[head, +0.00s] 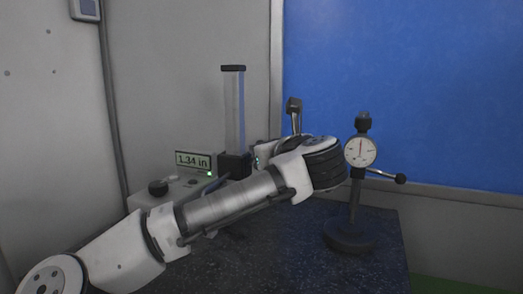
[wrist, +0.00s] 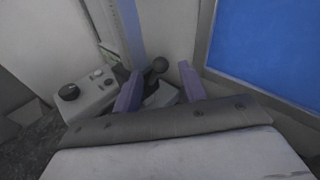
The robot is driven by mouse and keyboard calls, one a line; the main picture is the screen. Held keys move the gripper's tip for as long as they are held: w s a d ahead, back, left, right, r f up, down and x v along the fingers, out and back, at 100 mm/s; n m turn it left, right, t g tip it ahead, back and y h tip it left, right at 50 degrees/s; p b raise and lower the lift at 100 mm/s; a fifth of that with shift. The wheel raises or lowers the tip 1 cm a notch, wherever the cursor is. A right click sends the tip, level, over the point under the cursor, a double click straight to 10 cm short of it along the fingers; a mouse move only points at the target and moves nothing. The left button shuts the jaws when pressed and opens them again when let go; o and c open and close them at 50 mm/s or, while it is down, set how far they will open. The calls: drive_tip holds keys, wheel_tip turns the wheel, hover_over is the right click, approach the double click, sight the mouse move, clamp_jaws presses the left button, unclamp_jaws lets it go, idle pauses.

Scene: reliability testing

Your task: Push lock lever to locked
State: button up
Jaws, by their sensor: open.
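A lever with a dark knob (head: 293,104) on a light metal stem stands beyond my wrist in the head view; its base is hidden by my arm. In the wrist view a dark round-ended lever (wrist: 159,66) stands ahead, between the lines of my fingers; it appears to be the same one. My gripper (wrist: 161,88) is open, its two purple fingers apart with nothing held. Whether a finger touches the lever I cannot tell. In the head view my fingers are hidden behind my own wrist.
A dial gauge on a stand (head: 350,236), with a side lever (head: 400,178), stands close right of my wrist on the dark table (head: 300,262). A clear column (head: 233,105) and a "1.34 in" display (head: 193,160) stand left. The control box (wrist: 92,97) has a black knob.

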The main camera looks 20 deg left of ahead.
drive_tip(key=b+v, duration=0.2)
drive_tip(key=v, duration=0.7)
drive_tip(key=shift+s+d, duration=0.2)
